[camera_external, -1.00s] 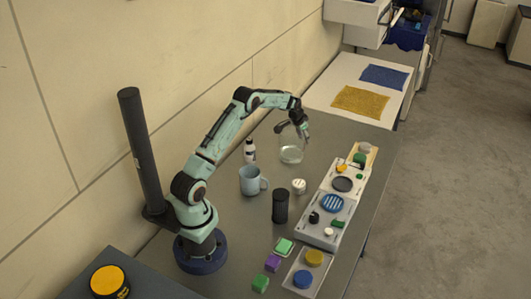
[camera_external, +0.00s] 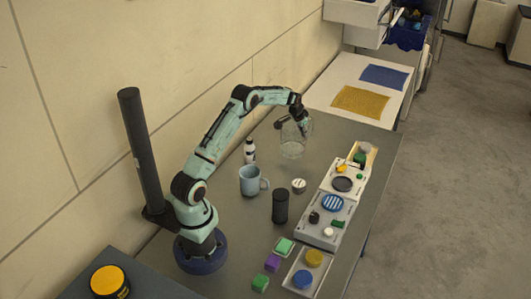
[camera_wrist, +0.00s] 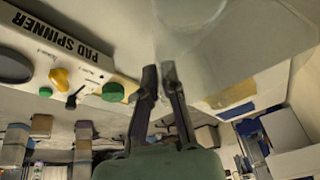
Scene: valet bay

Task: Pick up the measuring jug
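The measuring jug (camera_external: 293,141) is clear glass with a dark handle, and stands roughly upright near the far end of the grey table. My gripper (camera_external: 304,122) is at its upper rim, on the right side. In the wrist view, the clear jug (camera_wrist: 195,40) fills the top middle, and my gripper's two dark fingers (camera_wrist: 160,75) are close together with its wall between them. The jug's base looks slightly off the tabletop, though the clear glass makes the gap hard to judge.
A white bottle (camera_external: 250,151), light blue mug (camera_external: 250,181), black cylinder (camera_external: 280,206) and small white jar (camera_external: 299,186) stand nearer my base. Pale panels with coloured discs (camera_external: 321,235) line the right edge. A white surface with yellow (camera_external: 361,102) and blue cloths (camera_external: 384,77) lies beyond.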

